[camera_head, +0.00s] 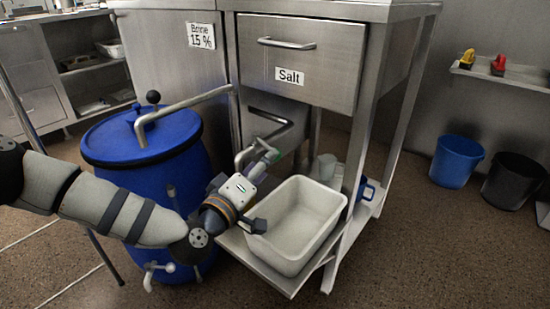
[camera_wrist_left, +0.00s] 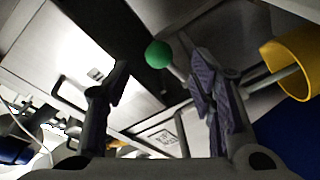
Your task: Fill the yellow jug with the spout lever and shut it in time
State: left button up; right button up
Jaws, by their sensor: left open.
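My left gripper (camera_head: 262,198) is open beside the metal spout pipe (camera_head: 241,158) below the salt drawer. In the left wrist view the fingers (camera_wrist_left: 160,82) stand wide apart with nothing gripped. A green ball knob (camera_wrist_left: 158,54) on a thin lever rod shows between them, near the right-hand finger; whether it touches is unclear. The jug's contents are hidden. My right gripper is out of view.
A white basin (camera_head: 302,190) stands on the low metal shelf right of the gripper, with a blue mug (camera_head: 366,189) behind it. A blue barrel (camera_head: 112,140) stands behind my left arm. Blue (camera_head: 457,160) and black (camera_head: 515,180) bins stand far right.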

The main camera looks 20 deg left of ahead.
aim_at(266, 146)
pick_arm(q)
jog(key=w, duration=0.3)
jog(key=w+b, duration=0.1)
jog(key=w, duration=0.1)
jog(key=shift+w+d+f, duration=0.1)
jog(key=shift+w+d, duration=0.15)
jog(key=shift+d, duration=0.15)
grip_shut()
jog(key=shift+w+d, duration=0.1)
jog(key=shift+d, duration=0.05)
jog(key=w+n+y, duration=0.1)
jog(key=y, duration=0.1)
jog(key=w+d+n+y, duration=0.1)
jog(key=n+y, duration=0.1)
jog(key=w+n+y+p, duration=0.1)
jog(key=y, duration=0.2)
jog(key=shift+d+r+n, duration=0.2)
jog(key=shift+d+n, duration=0.05)
jog(key=shift+n, duration=0.05)
